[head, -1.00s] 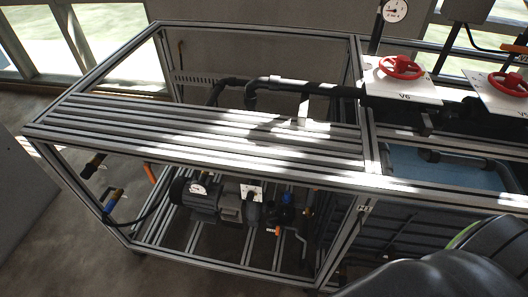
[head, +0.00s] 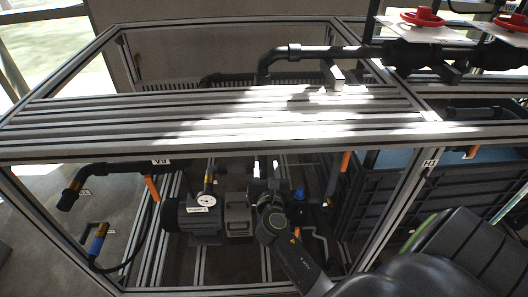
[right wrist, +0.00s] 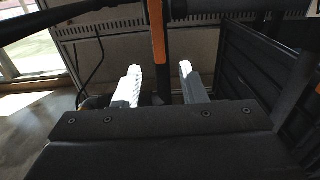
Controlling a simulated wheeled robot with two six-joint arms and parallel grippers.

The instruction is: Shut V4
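No label reading V4 is legible. In the right wrist view an orange lever (right wrist: 157,32) hangs upright on a dark pipe, ahead of and roughly between the two pale fingers of my right gripper (right wrist: 160,70). The fingers are apart, with nothing held between them. In the head view my right arm reaches in under the frame's top from the lower right; its fingers cannot be made out there. Orange levers show at the left pipe (head: 152,188), near the crate (head: 338,167) and at the right (head: 470,152). My left gripper is not in view.
The aluminium frame's slatted top (head: 130,121) spans above my right arm. A pump (head: 197,222) with a gauge (head: 206,200) stands below. A label V9 (head: 161,161) sits on the left pipe. A dark crate (head: 380,195) is at right. Red handwheels (head: 423,17) are above.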

